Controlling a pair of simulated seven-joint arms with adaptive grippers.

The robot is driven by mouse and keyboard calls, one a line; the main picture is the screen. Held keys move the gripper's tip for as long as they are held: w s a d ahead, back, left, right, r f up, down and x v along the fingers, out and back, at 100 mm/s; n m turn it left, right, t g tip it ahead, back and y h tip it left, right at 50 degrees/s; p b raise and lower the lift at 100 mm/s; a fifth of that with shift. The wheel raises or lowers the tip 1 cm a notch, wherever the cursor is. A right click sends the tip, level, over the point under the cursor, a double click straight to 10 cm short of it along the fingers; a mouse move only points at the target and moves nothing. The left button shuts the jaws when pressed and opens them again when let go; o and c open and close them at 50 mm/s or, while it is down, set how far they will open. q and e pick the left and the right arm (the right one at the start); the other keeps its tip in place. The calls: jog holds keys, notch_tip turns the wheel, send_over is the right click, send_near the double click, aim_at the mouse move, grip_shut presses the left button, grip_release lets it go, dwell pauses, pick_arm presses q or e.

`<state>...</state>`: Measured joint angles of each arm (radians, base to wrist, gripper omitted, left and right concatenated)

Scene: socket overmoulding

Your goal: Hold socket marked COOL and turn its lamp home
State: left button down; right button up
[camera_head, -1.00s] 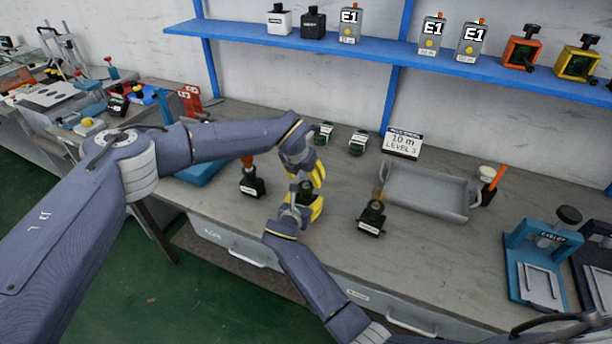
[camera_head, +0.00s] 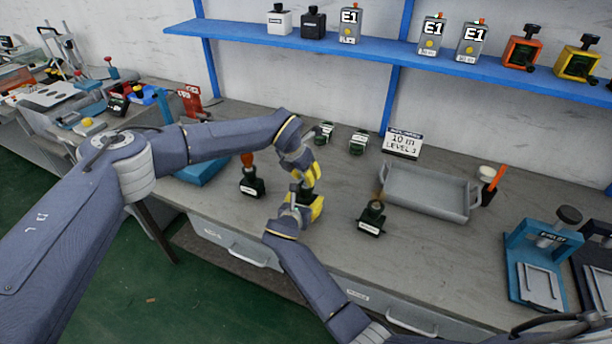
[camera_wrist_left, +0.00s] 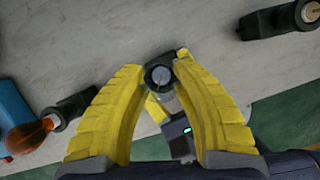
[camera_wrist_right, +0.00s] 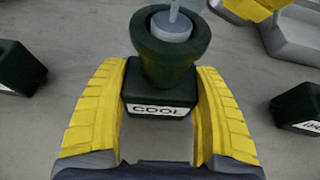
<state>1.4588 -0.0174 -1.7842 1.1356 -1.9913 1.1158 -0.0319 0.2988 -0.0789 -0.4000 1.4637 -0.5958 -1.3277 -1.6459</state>
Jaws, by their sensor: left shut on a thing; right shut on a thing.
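The dark green socket marked COOL (camera_wrist_right: 160,100) stands upright between the fingers of my right gripper (camera_wrist_right: 158,120), which is shut on its body. In the head view my right gripper (camera_head: 305,207) is low over the bench. My left gripper (camera_head: 309,172) is just above it, shut on a pale, glassy lamp. The lamp (camera_wrist_right: 176,20) is in the mouth of the socket's round cup; how deep it sits I cannot tell. In the left wrist view the lamp (camera_wrist_left: 162,76) shows end-on between the yellow fingertips.
A socket with an orange lamp (camera_head: 249,183) stands left of the grippers. Another with an amber top (camera_head: 371,219) stands to the right, before a grey tray (camera_head: 405,201). Two small sockets (camera_head: 324,131) (camera_head: 358,143) sit behind. A 10 m sign (camera_head: 402,143) stands further back.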

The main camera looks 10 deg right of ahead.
pick_arm(q)
jog(key=shift+m+g+h, duration=0.3)
jog(key=shift+m+g, duration=0.1)
jog(key=shift+m, duration=0.9)
jog(key=shift+r, duration=0.1)
pick_arm(e)
jog(key=shift+f, duration=0.1)
pick_arm(q)
jog(key=c, duration=0.9)
grip_release()
jog(key=shift+o, duration=0.2)
jog(key=v, duration=1.2)
pick_arm(e)
jog(key=o, duration=1.3)
jog(key=shift+o, duration=0.2)
